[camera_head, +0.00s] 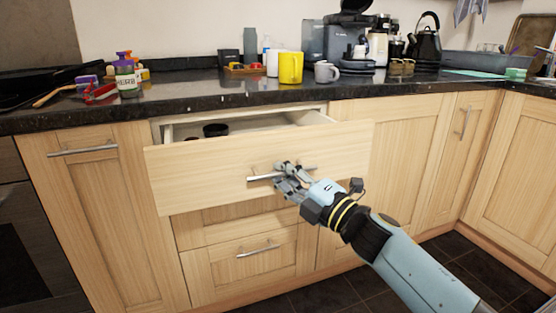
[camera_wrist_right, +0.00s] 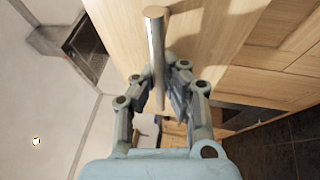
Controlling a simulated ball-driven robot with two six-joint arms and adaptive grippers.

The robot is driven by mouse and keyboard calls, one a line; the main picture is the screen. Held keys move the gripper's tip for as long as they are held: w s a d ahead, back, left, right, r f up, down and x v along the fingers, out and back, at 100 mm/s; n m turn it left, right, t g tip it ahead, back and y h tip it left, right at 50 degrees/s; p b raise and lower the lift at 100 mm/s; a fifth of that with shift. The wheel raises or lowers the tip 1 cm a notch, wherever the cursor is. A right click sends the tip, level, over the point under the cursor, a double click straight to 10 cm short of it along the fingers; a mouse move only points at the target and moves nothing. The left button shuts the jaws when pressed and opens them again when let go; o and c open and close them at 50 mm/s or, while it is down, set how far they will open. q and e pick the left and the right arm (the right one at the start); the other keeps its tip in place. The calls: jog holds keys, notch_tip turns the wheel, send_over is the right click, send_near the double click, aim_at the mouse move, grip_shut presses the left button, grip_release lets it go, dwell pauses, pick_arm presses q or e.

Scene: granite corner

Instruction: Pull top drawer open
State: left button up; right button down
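The top drawer (camera_head: 200,180) is pulled partly out from under the dark counter, and its inside shows behind the pale wood front. A dark round item (camera_head: 215,129) lies inside it. Its metal bar handle (camera_head: 258,178) runs across the drawer front. My right gripper (camera_head: 290,171) is at the handle, with its fingers on both sides of the bar. In the right wrist view the handle (camera_wrist_right: 155,40) passes between the two fingertips (camera_wrist_right: 160,75), which look closed on it. My left gripper is not in view.
A lower drawer (camera_head: 215,265) and the cupboard doors (camera_head: 95,210) are shut. The dark counter (camera_head: 200,100) holds a yellow mug (camera_head: 290,68), a grey mug (camera_head: 326,72), bottles and a kettle (camera_head: 427,40). The dark tiled floor in front is clear.

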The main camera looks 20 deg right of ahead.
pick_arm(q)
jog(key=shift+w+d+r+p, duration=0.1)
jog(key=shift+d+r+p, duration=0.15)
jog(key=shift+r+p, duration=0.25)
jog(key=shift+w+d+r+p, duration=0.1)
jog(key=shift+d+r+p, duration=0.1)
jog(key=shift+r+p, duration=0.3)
pick_arm(e)
jog(key=s, duration=1.4)
jog(key=shift+s+d, duration=0.25)
jog(key=shift+s, duration=0.1)
jog(key=c, duration=1.4)
grip_release()
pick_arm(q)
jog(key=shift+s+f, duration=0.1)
pick_arm(e)
jog(key=v, duration=1.2)
